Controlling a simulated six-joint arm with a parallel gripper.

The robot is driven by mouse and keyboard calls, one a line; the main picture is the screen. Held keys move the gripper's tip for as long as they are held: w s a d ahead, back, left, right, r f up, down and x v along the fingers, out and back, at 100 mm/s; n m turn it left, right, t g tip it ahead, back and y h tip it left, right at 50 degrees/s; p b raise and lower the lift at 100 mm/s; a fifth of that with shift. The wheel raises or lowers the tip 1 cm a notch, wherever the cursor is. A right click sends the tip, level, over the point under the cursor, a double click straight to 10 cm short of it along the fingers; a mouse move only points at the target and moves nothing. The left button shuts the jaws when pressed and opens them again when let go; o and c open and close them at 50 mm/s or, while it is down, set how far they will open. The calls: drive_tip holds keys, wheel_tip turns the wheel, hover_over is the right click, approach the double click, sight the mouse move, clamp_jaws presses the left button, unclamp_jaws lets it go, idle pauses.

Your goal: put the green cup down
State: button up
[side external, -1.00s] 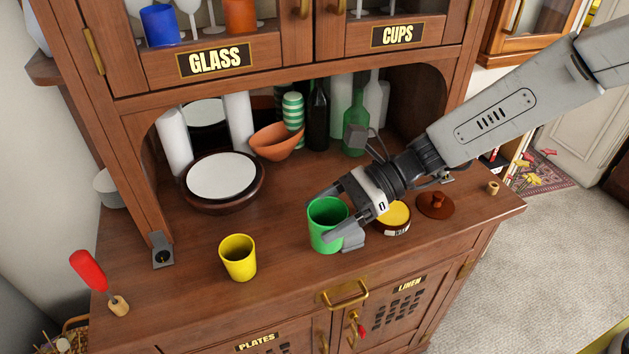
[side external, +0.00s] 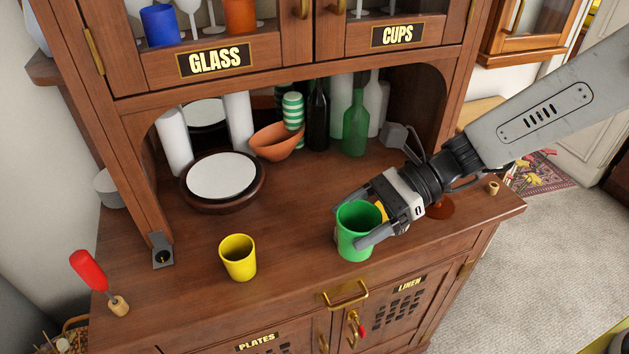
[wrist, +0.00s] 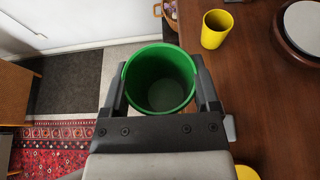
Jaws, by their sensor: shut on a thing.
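The green cup (side external: 356,238) is upright and empty, near the front edge of the wooden counter, right of the yellow cup. My gripper (side external: 362,224) is shut on the green cup, one finger on each side of it. In the wrist view the green cup (wrist: 160,82) sits between both fingers with its open mouth toward the camera. I cannot tell whether its base touches the counter.
The yellow cup (side external: 238,257) stands on the counter to the left; a round board (side external: 223,178) lies behind it. A yellow-topped tin (side external: 381,209) is partly hidden behind my gripper. A brown lid (side external: 441,208) lies to the right. Bare counter (side external: 290,235) lies between the cups.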

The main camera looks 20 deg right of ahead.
drive_tip(key=w+d+f+m+t, duration=0.1)
drive_tip(key=w+d+f+t, duration=0.1)
drive_tip(key=w, duration=0.7)
drive_tip(key=w+d+f+m+t, duration=0.1)
drive_tip(key=w+d+f+m, duration=0.1)
drive_tip(key=w, duration=0.8)
drive_tip(key=w+d+f+m+t, duration=0.1)
drive_tip(key=w+d+f+t, duration=0.1)
drive_tip(key=w, duration=0.8)
drive_tip(key=shift+d+f+m+t+h, duration=0.35)
drive_tip(key=shift+d+f, duration=0.3)
drive_tip(key=shift+f, duration=0.25)
drive_tip(key=shift+f, duration=0.1)
drive_tip(key=shift+f, duration=2.35)
drive_tip(key=shift+f, duration=0.15)
drive_tip(key=o, duration=1.2)
drive_tip(key=shift+c, duration=0.2)
